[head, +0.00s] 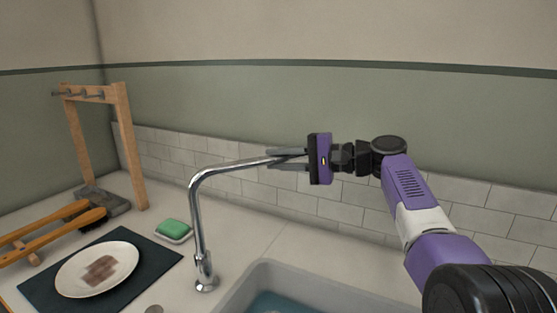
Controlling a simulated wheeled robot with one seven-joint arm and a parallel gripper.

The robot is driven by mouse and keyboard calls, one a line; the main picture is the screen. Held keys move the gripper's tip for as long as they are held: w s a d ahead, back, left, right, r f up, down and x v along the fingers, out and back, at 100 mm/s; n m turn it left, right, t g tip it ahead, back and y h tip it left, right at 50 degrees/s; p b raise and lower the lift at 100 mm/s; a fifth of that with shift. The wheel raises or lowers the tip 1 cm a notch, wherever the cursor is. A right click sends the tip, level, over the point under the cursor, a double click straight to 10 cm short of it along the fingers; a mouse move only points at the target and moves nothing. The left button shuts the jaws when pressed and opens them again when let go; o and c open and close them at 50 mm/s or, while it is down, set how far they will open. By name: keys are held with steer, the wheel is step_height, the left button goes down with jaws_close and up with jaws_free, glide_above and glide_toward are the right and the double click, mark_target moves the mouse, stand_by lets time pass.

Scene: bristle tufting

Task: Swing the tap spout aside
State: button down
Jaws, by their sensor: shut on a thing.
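The tap spout (228,167) is a thin chrome tube that rises from its base on the counter and bends over to the right. It reaches out above the back left part of the sink (262,275). My gripper (284,159) comes in from the right and is shut on the spout near its outer end. The fingers cover the tip of the spout. The tap's upright part (199,235) stands at the left edge of the sink.
A white plate (68,277) with a brown smear lies on a dark mat (158,262) at left. A green sponge (173,229) sits in a dish behind the tap. A tiled wall runs behind.

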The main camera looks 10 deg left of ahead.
steer(key=c, duration=1.3)
jaws_free()
steer(key=shift+v, duration=3.85)
